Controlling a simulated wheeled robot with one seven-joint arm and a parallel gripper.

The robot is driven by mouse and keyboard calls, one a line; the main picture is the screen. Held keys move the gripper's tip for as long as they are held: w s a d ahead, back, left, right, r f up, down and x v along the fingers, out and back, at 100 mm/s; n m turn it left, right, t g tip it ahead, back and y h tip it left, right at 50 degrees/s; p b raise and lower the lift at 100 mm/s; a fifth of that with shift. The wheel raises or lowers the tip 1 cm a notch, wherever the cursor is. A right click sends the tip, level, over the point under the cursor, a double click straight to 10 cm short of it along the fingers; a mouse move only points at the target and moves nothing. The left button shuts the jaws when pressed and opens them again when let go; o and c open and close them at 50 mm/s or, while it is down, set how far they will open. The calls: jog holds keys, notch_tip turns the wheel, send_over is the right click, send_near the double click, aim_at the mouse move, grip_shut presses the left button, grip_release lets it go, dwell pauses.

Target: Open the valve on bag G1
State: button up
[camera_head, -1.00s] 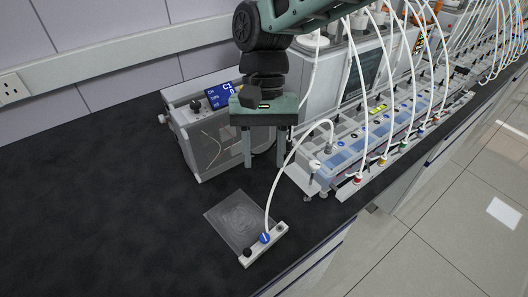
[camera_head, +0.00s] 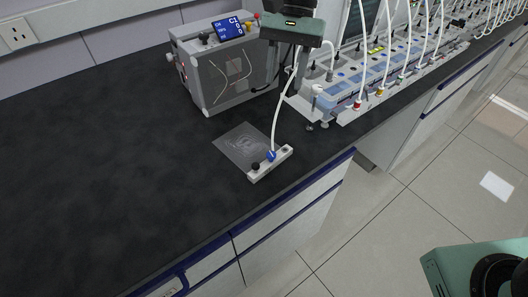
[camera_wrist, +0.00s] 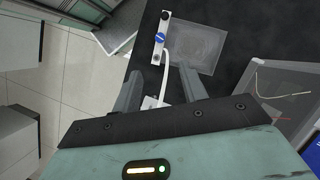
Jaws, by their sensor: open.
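A clear flat bag (camera_head: 243,147) lies on the black bench, with a white bar along its front right edge. On the bar (camera_head: 257,175) sit a blue valve knob (camera_head: 271,155) and a black fitting; a white tube rises from beside the knob. I cannot read a label on the bag. In the wrist view, the bag (camera_wrist: 205,48) and blue knob (camera_wrist: 159,38) lie beyond my fingertips. My gripper (camera_wrist: 157,78) is open and empty, apart from the knob. In the head view it hangs behind the bag, its fingers partly hidden.
A grey instrument box (camera_head: 217,75) with a blue display stands behind the bag. A row of valves and white tubes (camera_head: 385,75) runs to the right. The bench's front edge (camera_head: 300,190) is close to the bag. The bench to the left (camera_head: 100,160) is clear.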

aim_at(271, 154)
jog(key=p+x, duration=0.1)
jog(key=x, duration=1.5)
jog(key=shift+s, duration=0.15)
grip_shut()
